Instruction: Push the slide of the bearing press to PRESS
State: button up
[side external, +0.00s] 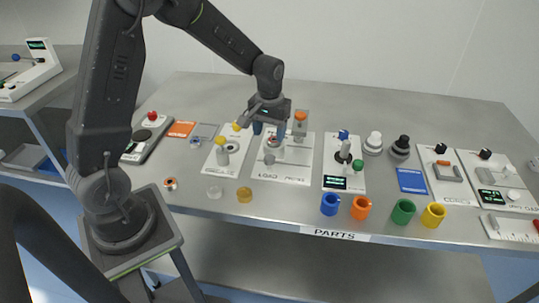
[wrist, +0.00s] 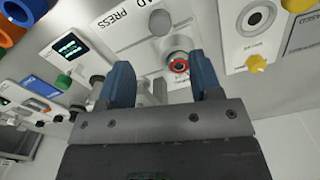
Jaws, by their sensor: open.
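The bearing press is a white plate (side external: 290,174) marked LOAD and PRESS, near the middle of the table. Its small round slide knob (side external: 269,159) stands towards the LOAD end. A red-ringed round part (wrist: 180,67) shows close to my right finger. The wrist view shows both fingers apart (wrist: 153,80). They partly hide the back of the press.
A grey post with an orange top (side external: 300,122) stands just right of my gripper. A yellow-knobbed station (side external: 222,150) is left, and a station with a green display (side external: 343,165) is right. Coloured cups (side external: 403,211) line the front edge. Bare table lies in front of the plate.

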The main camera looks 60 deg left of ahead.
aim_at(270, 157)
notch_tip(270, 157, down, 9)
jog(key=shift+r, duration=0.1)
jog(key=shift+c, duration=0.3)
jog(key=shift+d, duration=0.1)
grip_shut()
dwell(0.4)
